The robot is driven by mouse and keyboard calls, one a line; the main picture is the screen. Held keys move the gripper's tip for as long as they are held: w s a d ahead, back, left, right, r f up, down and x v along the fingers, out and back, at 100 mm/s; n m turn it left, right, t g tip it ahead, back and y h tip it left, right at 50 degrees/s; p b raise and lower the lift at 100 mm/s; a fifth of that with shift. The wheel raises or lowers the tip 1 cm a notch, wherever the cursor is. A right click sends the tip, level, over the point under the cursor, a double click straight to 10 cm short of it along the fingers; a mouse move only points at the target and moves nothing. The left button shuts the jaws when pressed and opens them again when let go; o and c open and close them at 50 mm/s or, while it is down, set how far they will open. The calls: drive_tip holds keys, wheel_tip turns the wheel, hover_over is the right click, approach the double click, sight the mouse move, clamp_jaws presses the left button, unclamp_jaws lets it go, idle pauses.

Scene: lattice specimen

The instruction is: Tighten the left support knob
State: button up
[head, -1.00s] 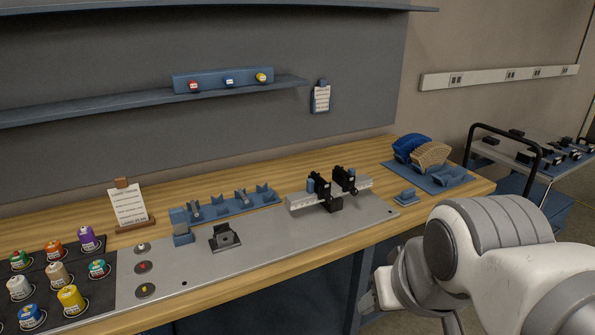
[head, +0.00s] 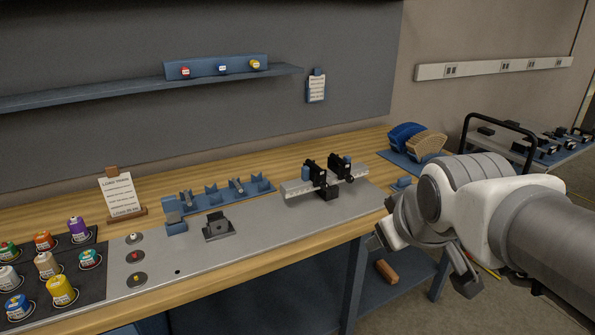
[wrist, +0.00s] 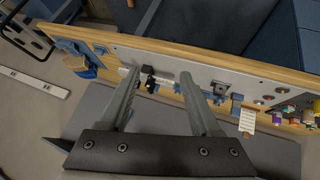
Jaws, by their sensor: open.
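The support fixture (head: 325,178) stands on the grey plate toward the bench's right. It has a pale lattice bar and two black uprights, the left support (head: 313,170) and the right support (head: 338,166). A small round black knob shows at the right one; the left support's knob cannot be made out clearly. In the wrist view the fixture (wrist: 150,80) appears upside down between my fingers, some way beyond them. My gripper (wrist: 159,74) is open and empty, apart from the fixture. In the head view my arm is at the right.
A blue cradle rack (head: 225,194) and a dark block (head: 218,227) are left of the fixture. Several coloured-lid jars stand on a black mat (head: 92,284) at far left. Blue and tan holders (head: 418,140) sit at the bench's right end. A cart (head: 550,150) stands beyond.

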drive_tip(key=w+d+f+n+t+h+b, duration=0.1)
drive_tip(key=w+d+f+n+t+b, duration=0.15)
drive_tip(key=w, duration=0.35)
drive_tip(key=w+d+f+n+t+b, duration=0.1)
drive_tip(key=w+d+n+b, duration=0.25)
drive_tip(key=w, duration=0.35)
drive_tip(key=n+t+y+b, duration=0.5)
drive_tip(key=n+y+b, duration=0.6)
drive_tip(key=n, duration=1.8)
approach(327, 188)
drive_tip(key=w+a+b, duration=0.1)
drive_tip(key=w, duration=0.1)
drive_tip(key=w+a+h+b, duration=0.1)
drive_tip(key=w+a, duration=0.1)
drive_tip(key=w, duration=0.1)
drive_tip(key=w+a+r+h+b, duration=0.1)
drive_tip(key=w, duration=0.2)
drive_tip(key=shift+a+b, duration=0.3)
drive_tip(key=shift+b, duration=0.05)
clamp_jaws()
